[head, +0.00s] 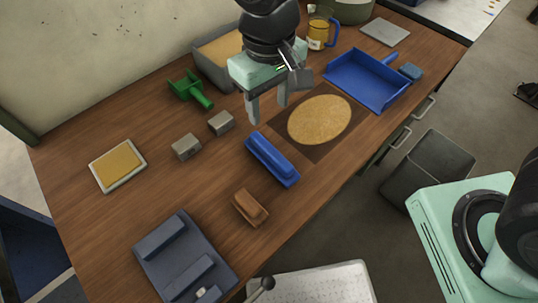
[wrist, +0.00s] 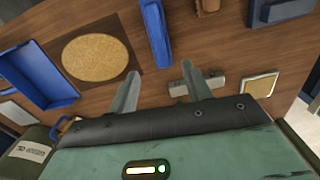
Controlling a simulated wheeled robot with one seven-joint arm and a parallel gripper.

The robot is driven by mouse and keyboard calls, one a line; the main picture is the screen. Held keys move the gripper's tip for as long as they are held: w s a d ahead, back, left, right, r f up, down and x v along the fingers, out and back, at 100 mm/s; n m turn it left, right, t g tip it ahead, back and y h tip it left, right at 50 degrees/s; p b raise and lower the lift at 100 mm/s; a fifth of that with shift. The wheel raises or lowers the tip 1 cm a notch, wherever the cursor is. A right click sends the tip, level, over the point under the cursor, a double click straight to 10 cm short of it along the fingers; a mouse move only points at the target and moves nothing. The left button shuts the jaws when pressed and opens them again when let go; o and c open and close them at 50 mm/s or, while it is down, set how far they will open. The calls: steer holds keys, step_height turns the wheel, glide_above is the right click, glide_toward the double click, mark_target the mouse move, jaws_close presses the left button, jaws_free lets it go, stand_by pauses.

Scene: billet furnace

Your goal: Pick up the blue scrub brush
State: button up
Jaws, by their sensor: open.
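The blue scrub brush (head: 272,158) is a long blue block lying on the wooden table, beside a dark mat. In the wrist view the brush (wrist: 155,32) lies beyond the fingertips, near the top middle. My gripper (head: 267,110) is open and empty, its fingers pointing down above the table on the far side of the brush. In the wrist view its two fingers (wrist: 163,80) are spread apart, not touching the brush.
A cork oval (head: 320,119) on the mat and a blue dustpan (head: 367,80) lie to the right. Two grey blocks (head: 187,147) and a green tool (head: 191,89) lie left. A brown brush (head: 250,207) and grey tray (head: 185,258) are nearer.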

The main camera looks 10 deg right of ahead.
steer(key=p, duration=0.2)
glide_above(271, 149)
step_height(271, 149, down, 10)
steer(key=shift+a+r, duration=0.15)
steer(key=shift+r, duration=0.05)
steer(key=shift+s+d+f+p, duration=0.15)
steer(key=shift+f+p, duration=0.55)
steer(key=shift+f, duration=2)
steer(key=c, duration=0.8)
